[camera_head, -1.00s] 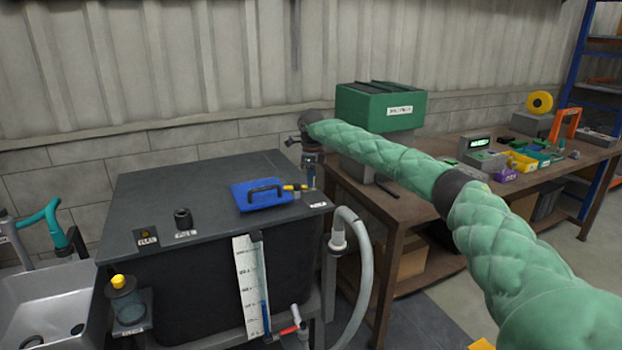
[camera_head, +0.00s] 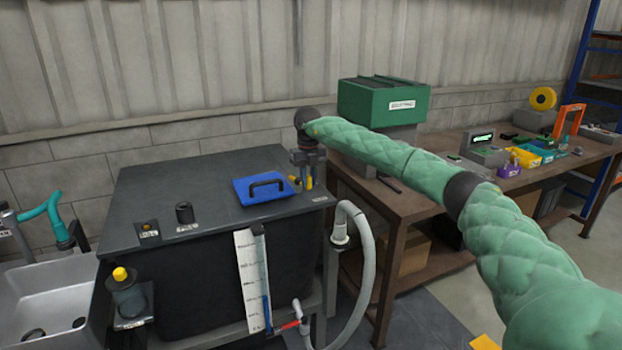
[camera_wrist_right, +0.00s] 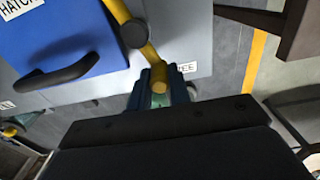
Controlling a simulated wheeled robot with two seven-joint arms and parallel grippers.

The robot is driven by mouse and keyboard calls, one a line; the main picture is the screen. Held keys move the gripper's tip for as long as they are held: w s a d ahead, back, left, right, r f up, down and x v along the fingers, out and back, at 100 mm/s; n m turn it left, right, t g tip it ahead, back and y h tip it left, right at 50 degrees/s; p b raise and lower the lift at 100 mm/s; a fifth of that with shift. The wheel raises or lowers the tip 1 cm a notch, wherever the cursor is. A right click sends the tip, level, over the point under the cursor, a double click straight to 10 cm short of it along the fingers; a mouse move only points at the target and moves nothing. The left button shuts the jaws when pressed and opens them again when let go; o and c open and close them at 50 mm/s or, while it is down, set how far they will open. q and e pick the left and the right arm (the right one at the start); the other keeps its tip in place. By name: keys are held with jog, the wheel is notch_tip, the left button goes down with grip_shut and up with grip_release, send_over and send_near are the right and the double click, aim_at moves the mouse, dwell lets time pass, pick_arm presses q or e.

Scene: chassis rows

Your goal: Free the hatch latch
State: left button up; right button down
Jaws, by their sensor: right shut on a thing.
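The blue hatch (camera_head: 264,199) with its black handle (camera_head: 266,186) lies on the dark tank top, flat as far as I see. It also shows in the wrist view (camera_wrist_right: 55,45). The yellow latch bar (camera_wrist_right: 123,14) sits on a dark round pivot (camera_wrist_right: 133,34) beside the hatch's right edge, running roughly along that edge. Its far end is cut off by the frame. My right gripper (camera_wrist_right: 158,96) is shut on the bar's near end; in the head view the gripper (camera_head: 304,180) partly hides the latch (camera_head: 292,180). My left gripper is out of view.
A workbench (camera_head: 400,205) with a green box (camera_head: 383,105) stands to the right, under my arm. A sink (camera_head: 45,295) is at left.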

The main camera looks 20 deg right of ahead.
jog(key=shift+s+a+m, duration=0.1)
jog(key=shift+a+m, duration=0.25)
jog(key=shift+m, duration=0.45)
jog(key=shift+a+m, duration=0.35)
jog(key=shift+m, duration=0.45)
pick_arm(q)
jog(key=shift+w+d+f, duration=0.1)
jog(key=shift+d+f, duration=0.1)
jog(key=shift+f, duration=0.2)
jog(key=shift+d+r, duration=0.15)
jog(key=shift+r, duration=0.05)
pick_arm(e)
jog(key=shift+a, duration=0.1)
jog(key=c, duration=1.5)
grip_release()
jog(key=shift+o, duration=1)
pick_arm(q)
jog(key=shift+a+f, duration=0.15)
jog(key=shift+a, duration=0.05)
